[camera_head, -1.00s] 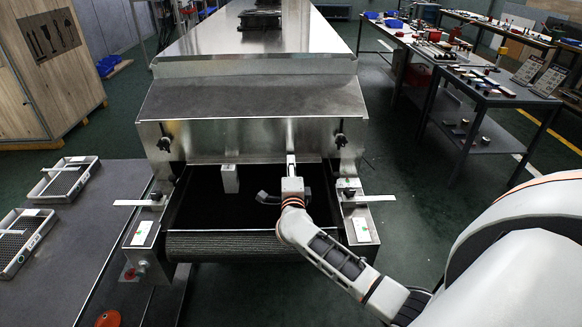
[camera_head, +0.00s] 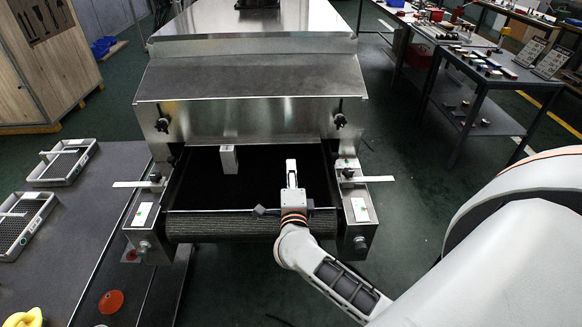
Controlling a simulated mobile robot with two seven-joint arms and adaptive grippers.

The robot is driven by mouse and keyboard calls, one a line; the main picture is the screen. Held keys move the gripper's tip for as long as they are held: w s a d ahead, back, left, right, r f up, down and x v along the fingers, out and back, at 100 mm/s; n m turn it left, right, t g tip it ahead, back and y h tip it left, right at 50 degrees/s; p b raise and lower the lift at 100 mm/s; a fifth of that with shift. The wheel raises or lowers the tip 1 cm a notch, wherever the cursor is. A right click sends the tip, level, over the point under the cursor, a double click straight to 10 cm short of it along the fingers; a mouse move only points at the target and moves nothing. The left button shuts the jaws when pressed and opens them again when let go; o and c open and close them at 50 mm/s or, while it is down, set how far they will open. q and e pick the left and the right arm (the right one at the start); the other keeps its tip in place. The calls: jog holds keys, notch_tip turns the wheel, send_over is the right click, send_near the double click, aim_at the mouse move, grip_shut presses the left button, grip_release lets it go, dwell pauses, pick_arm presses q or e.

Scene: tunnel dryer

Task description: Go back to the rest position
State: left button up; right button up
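My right gripper (camera_head: 291,166) is over the front part of the dryer's dark belt (camera_head: 190,192), with its arm coming in from the lower right. It points toward the dryer opening, and I see no object in it. Its fingers are seen nearly end-on, so their opening is unclear. A small white box (camera_head: 229,160) stands upright on the belt, left of and farther in than the gripper, just before the hood, apart from it. My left gripper is out of view.
The metal dryer hood (camera_head: 247,120) stands ahead. Two grey trays (camera_head: 62,163), an orange disc (camera_head: 111,301) and a yellow object (camera_head: 24,318) lie on the left table (camera_head: 85,235). A cluttered dark table (camera_head: 483,78) is at the right. Floor between is clear.

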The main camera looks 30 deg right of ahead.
dwell(0.5)
jog(key=s+a+f+n+t+y, duration=0.1)
jog(key=s+a+f+n+y, duration=0.2)
jog(key=s+a+n+y, duration=0.45)
jog(key=s+a+f+n+t+y, duration=0.25)
jog(key=a+n+y, duration=0.25)
jog(key=a+n, duration=0.6)
jog(key=s+d+f+n+g, duration=0.2)
jog(key=s+f+n+g, duration=0.6)
jog(key=s+f, duration=0.5)
notch_tip(320, 180, down, 3)
jog(key=shift+f+n, duration=0.1)
jog(key=shift+n, duration=0.95)
jog(key=shift+h, duration=0.25)
